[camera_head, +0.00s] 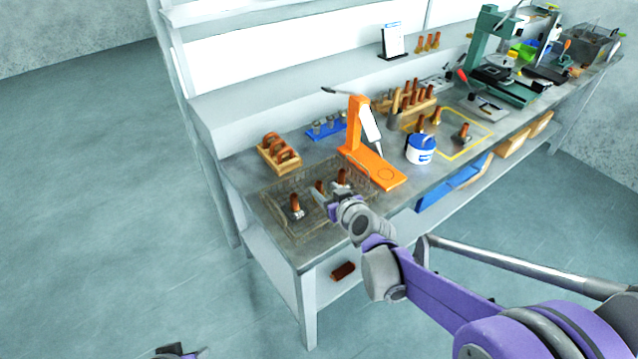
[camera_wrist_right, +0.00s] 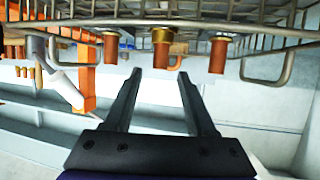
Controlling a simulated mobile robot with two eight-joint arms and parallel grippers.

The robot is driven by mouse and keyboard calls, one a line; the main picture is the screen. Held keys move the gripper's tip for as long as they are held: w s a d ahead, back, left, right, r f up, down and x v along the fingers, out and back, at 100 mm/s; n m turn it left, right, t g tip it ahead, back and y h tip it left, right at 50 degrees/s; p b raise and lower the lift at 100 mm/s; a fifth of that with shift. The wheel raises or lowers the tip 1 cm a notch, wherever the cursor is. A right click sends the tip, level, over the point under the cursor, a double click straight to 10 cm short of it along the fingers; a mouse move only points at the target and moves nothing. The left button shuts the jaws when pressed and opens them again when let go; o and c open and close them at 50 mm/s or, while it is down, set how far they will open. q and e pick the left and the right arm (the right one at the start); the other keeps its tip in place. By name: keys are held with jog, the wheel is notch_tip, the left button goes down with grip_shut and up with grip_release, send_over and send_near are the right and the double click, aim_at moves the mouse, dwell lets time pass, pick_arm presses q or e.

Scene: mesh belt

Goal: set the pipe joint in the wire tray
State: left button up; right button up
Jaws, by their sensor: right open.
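The wire tray (camera_head: 273,207) lies at the near left end of the bench. Several copper pipe pieces stand in it: one at the left (camera_head: 296,202), a middle one (camera_head: 319,187) and one at the right (camera_head: 343,176). In the right wrist view, which looks upside down, the tray mesh (camera_wrist_right: 283,22) is at the top. A copper piece with a brass collar (camera_wrist_right: 163,48) stands between two plainer ones. My right gripper (camera_head: 325,198) is over the tray. Its fingers (camera_wrist_right: 157,74) are apart and empty, close to the collared piece. My left gripper (camera_head: 180,353) barely shows at the bottom edge.
An orange stand (camera_head: 358,140) is right behind the tray, with a white-blue tub (camera_head: 421,149) beyond it. A wooden holder with copper parts (camera_head: 279,154) and a blue rack (camera_head: 326,129) are behind. A yellow-outlined area (camera_head: 478,149) holds another fitting. A copper piece (camera_head: 343,271) lies on the lower shelf.

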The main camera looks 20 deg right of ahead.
jog(key=shift+v, duration=1.85)
jog(key=s+f+g+h, duration=0.1)
jog(key=s+f+g, duration=0.2)
jog(key=s, duration=1)
jog(key=s+a+f+m+g, duration=0.1)
jog(key=s+f+g, duration=0.2)
jog(key=s, duration=1)
jog(key=shift+m+g+h, duration=0.3)
jog(key=shift+g+h, duration=0.1)
jog(key=shift+g, duration=0.6)
